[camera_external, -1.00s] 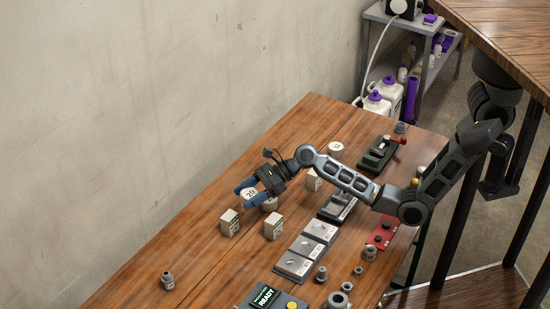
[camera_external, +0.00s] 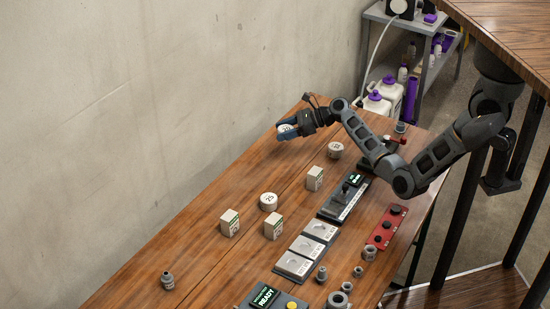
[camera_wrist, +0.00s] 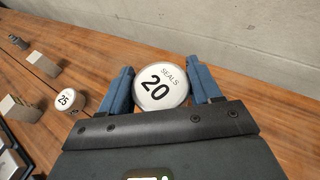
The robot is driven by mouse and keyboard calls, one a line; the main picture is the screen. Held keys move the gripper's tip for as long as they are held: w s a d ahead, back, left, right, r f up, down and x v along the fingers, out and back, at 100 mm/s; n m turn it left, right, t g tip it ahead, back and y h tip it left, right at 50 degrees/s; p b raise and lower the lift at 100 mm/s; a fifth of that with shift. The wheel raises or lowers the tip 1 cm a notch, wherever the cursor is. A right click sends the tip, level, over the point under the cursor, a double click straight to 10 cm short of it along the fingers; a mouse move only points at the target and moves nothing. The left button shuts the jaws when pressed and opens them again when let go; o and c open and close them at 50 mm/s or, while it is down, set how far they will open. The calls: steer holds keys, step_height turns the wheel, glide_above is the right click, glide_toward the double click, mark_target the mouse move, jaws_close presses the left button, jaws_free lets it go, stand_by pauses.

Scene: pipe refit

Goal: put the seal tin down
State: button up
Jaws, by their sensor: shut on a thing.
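My gripper (camera_external: 287,132) is shut on a round white seal tin (camera_external: 286,129) near the wall side of the table. In the wrist view the tin (camera_wrist: 160,86) reads "SEALS 20" and sits between the two blue fingers (camera_wrist: 162,92) of my gripper. Whether the tin touches the table (camera_external: 200,225) or hangs just above it I cannot tell. A third round tin (camera_external: 335,150) stands right of my gripper.
Several small boxes (camera_external: 229,223) stand mid-table. Grey label plates (camera_external: 306,247), a red panel (camera_external: 387,228) and pipe fittings (camera_external: 369,254) line the near right edge. A small bottle-like fitting (camera_external: 167,281) stands at the front left. Bare wood lies along the wall side.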

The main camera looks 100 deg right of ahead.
glide_above(261, 176)
step_height(261, 176, down, 7)
steer(key=shift+s+d+r, duration=0.15)
steer(key=shift+r, duration=0.05)
steer(key=shift+f, duration=2)
steer(key=shift+f+b, duration=0.15)
steer(key=shift+b, duration=0.15)
steer(key=o, duration=1.1)
steer(key=shift+c, duration=0.2)
steer(key=shift+r, duration=0.2)
steer(key=p+v, duration=0.1)
steer(key=v, duration=1.1)
